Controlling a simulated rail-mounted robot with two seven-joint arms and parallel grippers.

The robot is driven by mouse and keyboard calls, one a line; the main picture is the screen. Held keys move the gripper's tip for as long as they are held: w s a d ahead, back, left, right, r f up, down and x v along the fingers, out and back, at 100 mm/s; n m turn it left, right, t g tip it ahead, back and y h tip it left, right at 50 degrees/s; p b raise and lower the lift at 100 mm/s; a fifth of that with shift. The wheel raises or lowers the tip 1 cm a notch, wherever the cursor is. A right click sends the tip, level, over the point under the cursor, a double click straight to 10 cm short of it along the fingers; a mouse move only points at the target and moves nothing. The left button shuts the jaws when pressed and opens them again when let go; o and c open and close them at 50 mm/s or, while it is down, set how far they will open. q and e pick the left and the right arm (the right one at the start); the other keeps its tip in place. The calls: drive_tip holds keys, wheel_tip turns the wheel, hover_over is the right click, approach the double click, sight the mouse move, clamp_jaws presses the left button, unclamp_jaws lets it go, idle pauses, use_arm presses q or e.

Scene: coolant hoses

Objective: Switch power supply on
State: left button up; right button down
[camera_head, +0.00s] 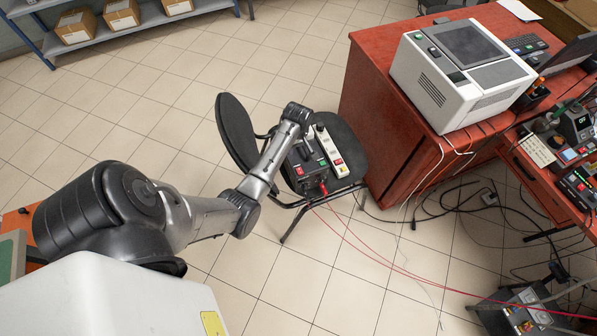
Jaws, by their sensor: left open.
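A black power supply box (309,178) sits on the seat of a black chair, with a small red switch or light (299,171) on its face. Red cables leave its front and run down to the right. A white power strip (328,148) with a red switch (338,162) lies beside the box on the right. My left gripper (307,149) is over the box and the strip, at the end of my left arm. It is open, its fingers small and partly hidden by the wrist. I cannot tell whether it touches anything. My right gripper is out of view.
The black chair (236,130) stands beside a red cabinet (380,110) bearing a white-grey instrument (457,75). Loose cables (440,205) cover the floor at right, near another device (520,312). A shelf (130,25) holds cardboard boxes at upper left. Tiled floor between is clear.

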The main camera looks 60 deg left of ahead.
sight(299, 168)
use_arm(q)
drive_tip(key=shift+n, duration=0.3)
drive_tip(key=f+b, duration=0.1)
drive_tip(key=f, duration=0.3)
drive_tip(key=f+b, duration=0.2)
drive_tip(key=f, duration=0.2)
drive_tip(key=f+b, duration=0.1)
drive_tip(key=f, duration=0.3)
drive_tip(key=shift+w+a+f+b, duration=0.15)
drive_tip(key=shift+w+f+b, duration=0.1)
drive_tip(key=shift+f+b, duration=0.4)
drive_tip(key=shift+f, duration=0.7)
drive_tip(key=shift+c, duration=0.2)
